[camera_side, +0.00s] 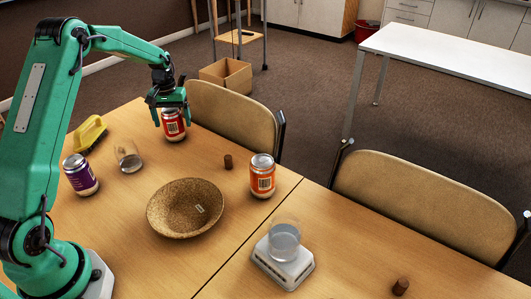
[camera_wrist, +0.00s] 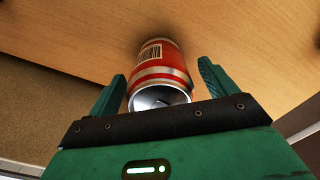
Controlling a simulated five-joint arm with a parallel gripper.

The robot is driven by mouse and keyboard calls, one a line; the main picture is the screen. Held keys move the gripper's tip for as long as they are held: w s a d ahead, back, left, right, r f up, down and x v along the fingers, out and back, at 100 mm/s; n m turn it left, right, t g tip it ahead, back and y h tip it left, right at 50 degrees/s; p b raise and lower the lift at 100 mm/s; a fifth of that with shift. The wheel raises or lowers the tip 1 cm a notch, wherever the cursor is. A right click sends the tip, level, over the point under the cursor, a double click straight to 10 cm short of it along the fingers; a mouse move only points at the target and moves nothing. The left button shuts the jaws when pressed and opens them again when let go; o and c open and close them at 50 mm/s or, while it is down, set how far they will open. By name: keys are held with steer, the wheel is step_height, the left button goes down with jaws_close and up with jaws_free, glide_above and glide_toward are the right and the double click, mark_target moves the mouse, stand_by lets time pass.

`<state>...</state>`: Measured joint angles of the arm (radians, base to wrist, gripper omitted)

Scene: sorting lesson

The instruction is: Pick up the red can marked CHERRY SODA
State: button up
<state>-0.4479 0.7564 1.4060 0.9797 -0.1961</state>
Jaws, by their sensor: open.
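A red can (camera_side: 174,127) with a white barcode panel stands upright near the table's far edge in the side view. It also shows in the wrist view (camera_wrist: 160,72), with its silver top toward the camera. No CHERRY SODA lettering can be read on it. My gripper (camera_side: 169,112) is over the can's upper part, with a finger on either side. In the wrist view my gripper (camera_wrist: 162,78) is open, and gaps show between both fingers and the can.
A purple can (camera_side: 80,176), glass (camera_side: 128,158) and yellow-handled brush (camera_side: 90,133) stand left. A cork bowl (camera_side: 160,220) sits mid-table. An orange can (camera_side: 262,178) and a scale (camera_side: 285,268) bearing a beaker (camera_side: 284,240) stand right. A chair (camera_side: 238,115) backs the far edge.

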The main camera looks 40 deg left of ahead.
mark_target(171, 110)
steer(key=c, duration=1.1)
steer(key=shift+o, duration=0.2)
steer(key=shift+r, duration=0.15)
steer(key=shift+r, duration=0.55)
steer(key=r, duration=0.3)
steer(key=shift+d+r, duration=0.1)
steer(key=shift+d, duration=0.2)
steer(key=s+d+r, duration=0.1)
steer(key=d+r, duration=0.5)
steer(key=d, duration=0.5)
steer(key=shift+r, duration=0.2)
